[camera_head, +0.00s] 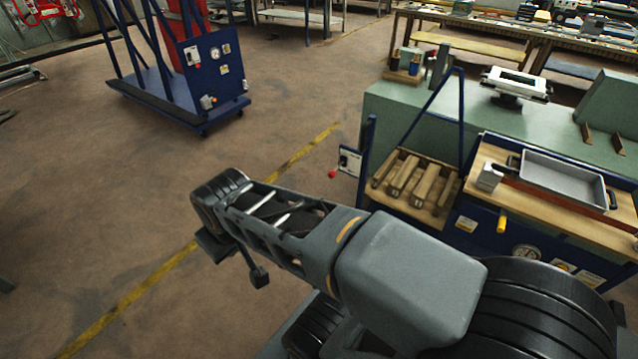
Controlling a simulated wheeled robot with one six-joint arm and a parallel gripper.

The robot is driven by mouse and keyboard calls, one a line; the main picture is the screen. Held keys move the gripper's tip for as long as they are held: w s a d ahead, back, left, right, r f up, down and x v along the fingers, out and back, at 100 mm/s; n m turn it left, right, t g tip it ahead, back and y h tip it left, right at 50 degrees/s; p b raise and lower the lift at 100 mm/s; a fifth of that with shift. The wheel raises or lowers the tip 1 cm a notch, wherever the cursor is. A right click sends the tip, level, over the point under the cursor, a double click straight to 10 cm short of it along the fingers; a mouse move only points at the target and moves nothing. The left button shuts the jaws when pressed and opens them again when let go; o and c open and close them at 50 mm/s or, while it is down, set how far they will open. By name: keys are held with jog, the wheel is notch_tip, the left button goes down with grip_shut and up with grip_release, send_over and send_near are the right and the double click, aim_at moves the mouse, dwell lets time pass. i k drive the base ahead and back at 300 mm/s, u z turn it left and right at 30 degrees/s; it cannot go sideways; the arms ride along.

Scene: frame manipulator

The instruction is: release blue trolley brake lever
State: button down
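The blue trolley (165,95) stands on the floor at the upper left, with a dark blue upright panel (214,66) and slanted blue posts. Another red-tipped fitting (194,56) sits higher, near a gauge. I cannot tell which one is the brake lever or its position. My arm reaches from the lower right to the middle, well short of the trolley. I cannot make out my gripper's fingers; a small dark block on a rod shows below the arm.
A blue-framed bench (520,240) with a grey tray (563,178), wooden blocks and a yellow handle (502,221) stands close on the right. A red knob (332,174) sticks out at its left. Open floor with a yellow line (150,283) lies between my arm and the trolley.

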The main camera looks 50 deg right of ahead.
aim_at(331, 174)
jog(key=u, duration=0.25)
jog(key=i, duration=2.35)
jog(key=z, duration=0.8)
jog(key=i, duration=1)
jog(key=z, duration=1.55)
jog(key=i, duration=0.5)
jog(key=z, duration=0.35)
